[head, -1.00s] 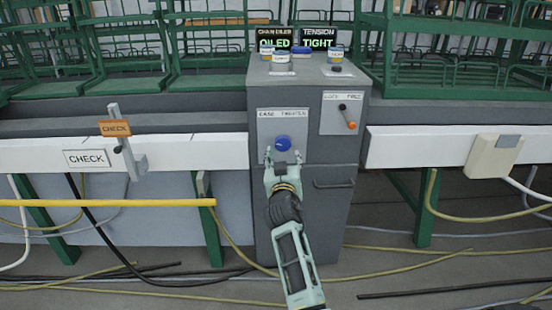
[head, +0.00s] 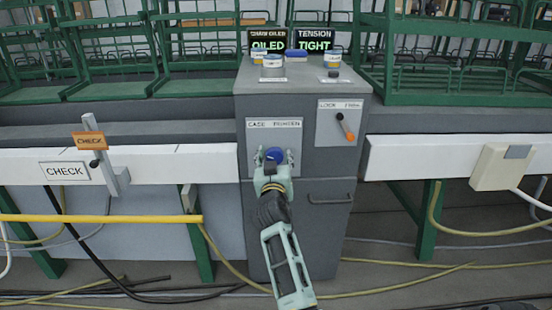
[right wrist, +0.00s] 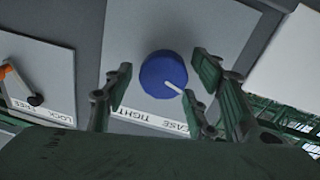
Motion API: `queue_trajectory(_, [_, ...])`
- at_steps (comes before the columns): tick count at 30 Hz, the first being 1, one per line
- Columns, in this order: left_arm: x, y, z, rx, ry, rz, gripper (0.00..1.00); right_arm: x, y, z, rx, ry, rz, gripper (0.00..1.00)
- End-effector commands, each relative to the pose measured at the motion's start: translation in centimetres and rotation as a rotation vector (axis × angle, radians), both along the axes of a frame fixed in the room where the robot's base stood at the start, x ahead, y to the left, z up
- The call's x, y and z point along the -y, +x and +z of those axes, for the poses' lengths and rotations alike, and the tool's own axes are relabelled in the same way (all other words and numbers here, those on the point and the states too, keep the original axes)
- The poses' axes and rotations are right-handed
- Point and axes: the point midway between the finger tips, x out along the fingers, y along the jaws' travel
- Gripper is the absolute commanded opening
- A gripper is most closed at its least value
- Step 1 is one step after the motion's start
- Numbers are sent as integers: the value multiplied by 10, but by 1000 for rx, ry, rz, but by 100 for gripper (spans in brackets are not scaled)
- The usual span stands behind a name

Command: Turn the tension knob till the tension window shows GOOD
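The tension window (head: 314,40) on top of the grey cabinet reads TIGHT. The blue tension knob (head: 274,154) sits on a pale plate (head: 287,128) on the cabinet front. In the right wrist view the knob (right wrist: 160,72) has a white pointer line toward the lower right, near the upside-down EASE/TIGHTEN label (right wrist: 150,121). My right gripper (head: 274,158) is at the knob, its open fingers (right wrist: 162,68) on either side of it with gaps visible. Contact does not show. My left gripper is not in view.
An orange-tipped lever (head: 345,126) on its LOCK/FREE plate is right of the knob. Jars (head: 272,66) stand on the cabinet top. A drawer handle (head: 331,199) lies below right. White rails (head: 215,163) flank the cabinet, and cables cross the floor.

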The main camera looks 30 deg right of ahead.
Motion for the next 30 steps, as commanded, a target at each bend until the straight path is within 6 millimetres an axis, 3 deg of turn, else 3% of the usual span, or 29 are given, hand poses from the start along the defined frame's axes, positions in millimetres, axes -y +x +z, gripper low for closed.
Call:
queue_trajectory(13, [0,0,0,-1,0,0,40,1,0,0,0,-1,-2,10])
queue_trajectory(22, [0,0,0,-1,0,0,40,2,-1,1,-23,-40,-3,10])
queue_trajectory(30, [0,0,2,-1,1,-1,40,2,-1,2,-112,-185,-4,10])
